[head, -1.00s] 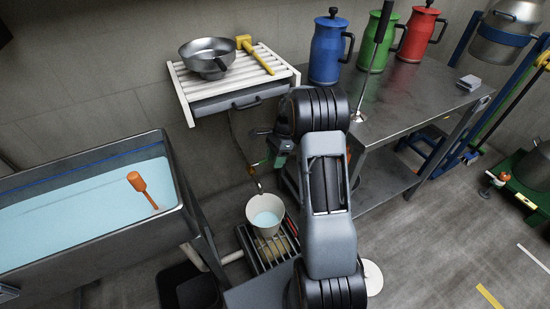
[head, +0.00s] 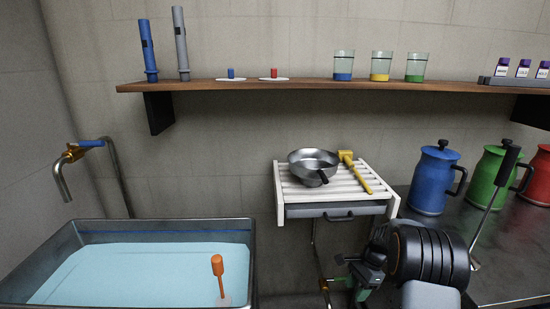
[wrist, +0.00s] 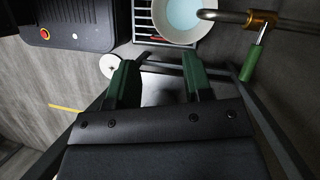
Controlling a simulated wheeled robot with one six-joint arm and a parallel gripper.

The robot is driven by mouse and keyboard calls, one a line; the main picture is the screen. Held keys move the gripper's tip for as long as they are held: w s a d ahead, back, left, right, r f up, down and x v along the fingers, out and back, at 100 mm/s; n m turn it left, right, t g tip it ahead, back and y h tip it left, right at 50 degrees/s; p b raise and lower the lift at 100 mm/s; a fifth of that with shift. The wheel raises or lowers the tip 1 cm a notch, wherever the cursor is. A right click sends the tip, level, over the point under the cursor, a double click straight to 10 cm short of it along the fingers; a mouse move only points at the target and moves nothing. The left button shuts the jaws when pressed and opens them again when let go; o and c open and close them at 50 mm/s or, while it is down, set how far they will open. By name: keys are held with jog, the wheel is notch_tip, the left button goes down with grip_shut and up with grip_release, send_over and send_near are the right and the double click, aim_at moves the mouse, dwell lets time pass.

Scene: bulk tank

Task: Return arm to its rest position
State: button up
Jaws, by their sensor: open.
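My arm shows at the lower right of the head view, with my gripper (head: 360,284) in front of the wall below the slatted shelf. In the wrist view my gripper (wrist: 158,80) has its two green fingers apart, with nothing between them. A white bucket (wrist: 197,36) with pale blue liquid is beyond the fingers at the top. A pipe with a brass valve and green handle (wrist: 253,62) is to the right of the fingers, apart from them.
A metal tank (head: 248,262) of pale blue liquid, with an orange-topped float (head: 217,266), is at left. The slatted shelf (head: 288,190) holds a steel bowl (head: 312,164) and yellow tool (head: 356,172). A blue can (head: 433,182) stands on the right counter. A long wooden shelf (head: 300,84) is above.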

jog(key=s+a+r+n+t+h+p, duration=0.1)
jog(key=s+r+n+p, duration=0.4)
jog(key=r, duration=0.8)
jog(key=s+a+r+n+t+h+p, duration=0.1)
jog(key=s+a+r+n+t+p, duration=0.2)
jog(key=r+p, duration=0.8)
jog(key=s+a+r+n+t+h+p, duration=0.2)
jog(key=s+a+r+n+p, duration=0.5)
jog(key=r, duration=1)
jog(key=s+p, duration=0.1)
jog(key=s, duration=0.2)
jog(key=shift+s+r+n, duration=0.15)
jog(key=shift+s+n, duration=0.05)
jog(key=shift+n, duration=0.1)
jog(key=shift+a, duration=0.1)
